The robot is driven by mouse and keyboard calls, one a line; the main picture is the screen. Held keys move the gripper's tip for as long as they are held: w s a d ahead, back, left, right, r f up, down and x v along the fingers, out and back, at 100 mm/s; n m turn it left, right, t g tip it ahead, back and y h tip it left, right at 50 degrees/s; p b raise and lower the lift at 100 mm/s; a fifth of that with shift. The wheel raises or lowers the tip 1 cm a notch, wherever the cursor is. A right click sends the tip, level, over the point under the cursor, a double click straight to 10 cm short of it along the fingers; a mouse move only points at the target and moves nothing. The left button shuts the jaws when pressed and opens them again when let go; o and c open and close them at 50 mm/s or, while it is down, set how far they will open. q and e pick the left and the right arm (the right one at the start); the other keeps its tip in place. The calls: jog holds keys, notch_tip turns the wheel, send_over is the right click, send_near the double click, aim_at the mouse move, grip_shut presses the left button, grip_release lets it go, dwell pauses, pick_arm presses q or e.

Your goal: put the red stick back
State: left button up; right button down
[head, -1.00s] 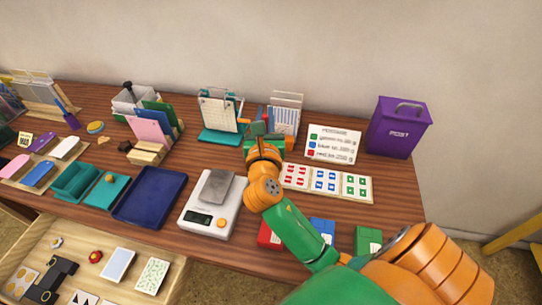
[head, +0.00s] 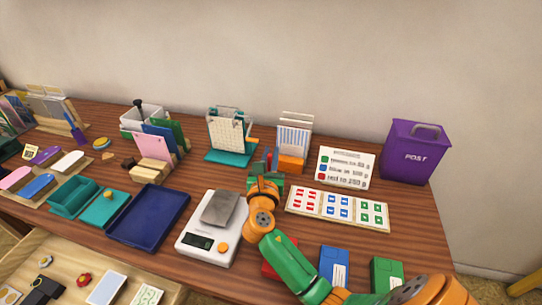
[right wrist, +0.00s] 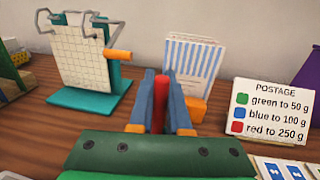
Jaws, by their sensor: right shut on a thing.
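My right gripper (head: 268,165) is shut on the red stick (right wrist: 160,92), which stands between its two blue-grey fingers in the right wrist view. The gripper is over the back half of the table, in front of the striped card rack. The stick's lower part is hidden by the gripper's green body. An orange block (head: 291,163) is just beyond the fingers, to the right; it also shows in the right wrist view (right wrist: 197,106). I cannot tell whether the stick touches anything. My left gripper is not in view.
A teal stand with a gridded sheet (head: 227,134) is left of the rack (head: 296,131). A postage sign (head: 346,167), stamp sheet (head: 337,208) and purple post box (head: 413,151) are to the right. A scale (head: 209,240) and blue tray (head: 148,215) are nearer.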

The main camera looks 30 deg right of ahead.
jog(key=c, duration=0.9)
grip_release()
jog(key=shift+f, duration=0.1)
jog(key=v, duration=1.2)
jog(key=shift+r, duration=0.2)
